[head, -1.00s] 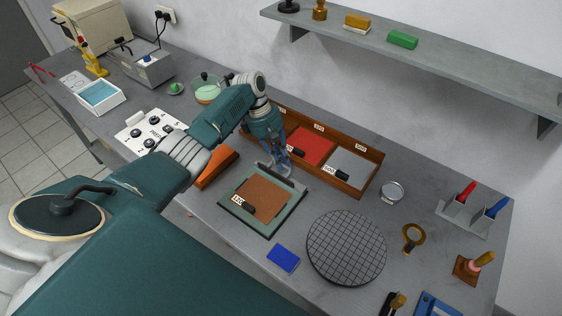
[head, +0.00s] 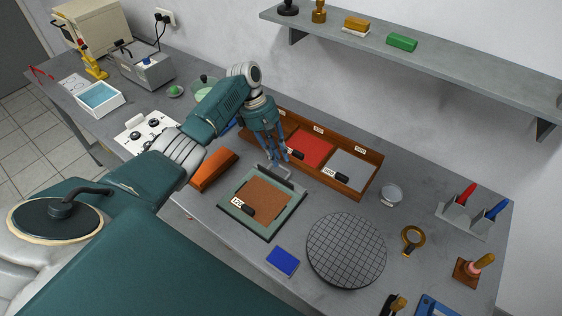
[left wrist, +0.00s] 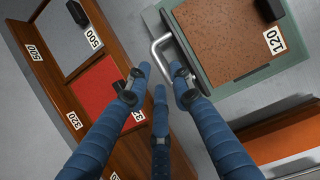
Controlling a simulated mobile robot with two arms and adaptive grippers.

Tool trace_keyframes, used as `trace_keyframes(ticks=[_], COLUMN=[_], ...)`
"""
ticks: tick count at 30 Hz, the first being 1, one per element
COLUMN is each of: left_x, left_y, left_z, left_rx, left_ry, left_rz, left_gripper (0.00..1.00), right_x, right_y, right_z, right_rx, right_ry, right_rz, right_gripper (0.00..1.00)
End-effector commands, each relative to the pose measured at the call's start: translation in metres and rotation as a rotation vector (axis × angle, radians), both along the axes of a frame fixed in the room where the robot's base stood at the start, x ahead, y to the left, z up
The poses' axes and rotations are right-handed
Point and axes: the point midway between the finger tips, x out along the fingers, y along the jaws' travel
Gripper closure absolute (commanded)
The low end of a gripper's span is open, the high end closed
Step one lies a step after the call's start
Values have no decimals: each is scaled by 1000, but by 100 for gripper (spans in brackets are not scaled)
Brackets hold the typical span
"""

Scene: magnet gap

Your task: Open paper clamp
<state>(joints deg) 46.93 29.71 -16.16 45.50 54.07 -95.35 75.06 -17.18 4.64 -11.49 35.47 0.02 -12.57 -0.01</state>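The sanding board (head: 232,200) is a grey-green frame with a brown sheet (head: 267,190) marked 120. Its paper clamp (head: 284,178) lies along the far edge, with a bent metal wire handle; the handle (left wrist: 157,45) also shows in the left wrist view. My left gripper (head: 282,158) is just beyond the clamp, over the near edge of the wooden tray. In the left wrist view my left gripper's fingers (left wrist: 160,82) are apart and empty, with the handle ahead of their tips and no clear contact. Whether the clamp is open is hard to tell. My right gripper is out of view.
The wooden tray (head: 365,193) with red and grey sheets stands right behind the board. An orange block (head: 213,170) lies to its left. A blue block (head: 283,261) and a round gridded plate (head: 346,250) lie to the right front.

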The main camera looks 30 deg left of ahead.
Motion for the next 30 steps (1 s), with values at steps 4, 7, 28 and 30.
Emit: trace_keyframes(ticks=[4, 7, 28, 30], left_x=[1, 2, 1, 1], left_y=[14, 21, 32, 32], left_z=[32, 50, 78, 78], left_rx=[1, 1, 0, 0], left_ry=[-3, -3, 1, 1], left_rz=[1, 1, 0, 0], left_gripper=[78, 78, 78, 78], right_x=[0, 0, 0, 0], right_y=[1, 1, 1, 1], right_z=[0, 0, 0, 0], right_rx=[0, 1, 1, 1], right_ry=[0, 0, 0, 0], right_rz=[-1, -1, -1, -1], right_gripper=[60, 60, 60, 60])
